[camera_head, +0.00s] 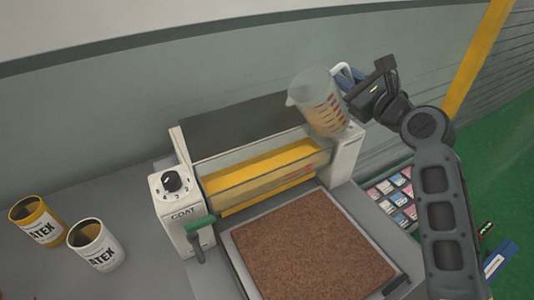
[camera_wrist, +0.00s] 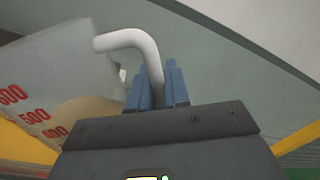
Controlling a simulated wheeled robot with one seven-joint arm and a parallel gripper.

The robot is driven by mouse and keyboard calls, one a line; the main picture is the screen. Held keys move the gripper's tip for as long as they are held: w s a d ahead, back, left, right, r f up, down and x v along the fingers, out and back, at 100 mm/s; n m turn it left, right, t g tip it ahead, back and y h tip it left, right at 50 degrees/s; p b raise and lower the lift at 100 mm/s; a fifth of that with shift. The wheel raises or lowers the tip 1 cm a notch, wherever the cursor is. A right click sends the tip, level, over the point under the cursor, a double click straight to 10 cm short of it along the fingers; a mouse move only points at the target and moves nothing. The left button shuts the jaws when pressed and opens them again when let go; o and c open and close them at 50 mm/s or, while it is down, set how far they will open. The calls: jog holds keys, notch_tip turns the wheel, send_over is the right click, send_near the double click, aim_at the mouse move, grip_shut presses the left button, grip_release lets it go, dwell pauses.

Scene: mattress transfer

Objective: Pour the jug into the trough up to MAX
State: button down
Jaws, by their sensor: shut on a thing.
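The clear jug (camera_head: 318,103) with red marks is held in the air above the right end of the trough, slightly tilted. Its white handle (camera_wrist: 137,43) is between the blue fingers of my gripper (camera_wrist: 160,88), which is shut on it. My gripper (camera_head: 348,76) also shows in the head view, right of the jug. Red numbers and a pale tan content show in the jug (camera_wrist: 85,80) in the wrist view. The trough (camera_head: 262,170) is clear-walled and holds yellow liquid. Red marks are near its right end, too small to read. No stream from the jug shows.
A white housing (camera_head: 183,208) marked COAT carries a black dial (camera_head: 172,181) and a green-handled lever (camera_head: 200,224). A brown board (camera_head: 305,250) lies in front. A yellow can (camera_head: 38,222) and a white can (camera_head: 96,246) stand left. Coloured cards (camera_head: 398,196) lie right.

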aim_at(331, 74)
jog(key=shift+s+a+r+n, duration=0.1)
jog(key=shift+s+a+n, duration=0.1)
jog(key=shift+a+n, duration=0.3)
jog(key=shift+s+a+r+n, duration=0.1)
jog(key=shift+s+a+n, duration=0.15)
jog(key=shift+n, duration=0.45)
jog(key=shift+a+r+n, duration=0.15)
jog(key=shift+r+n, duration=0.15)
jog(key=shift+s+a+r+n, duration=0.15)
jog(key=shift+a+r+n, duration=0.05)
jog(key=shift+r+n, duration=0.4)
jog(key=shift+s+a+r+n+b, duration=0.2)
jog(key=shift+s+a+n+b, duration=0.1)
jog(key=shift+a+n+b, duration=0.4)
jog(key=shift+s+a+r+n+b, duration=0.15)
jog(key=shift+s+a+n+b, duration=0.2)
jog(key=shift+n+b, duration=0.55)
dwell(3.1)
jog(key=shift+s+a+n, duration=0.3)
jog(key=shift+a, duration=0.3)
dwell(0.6)
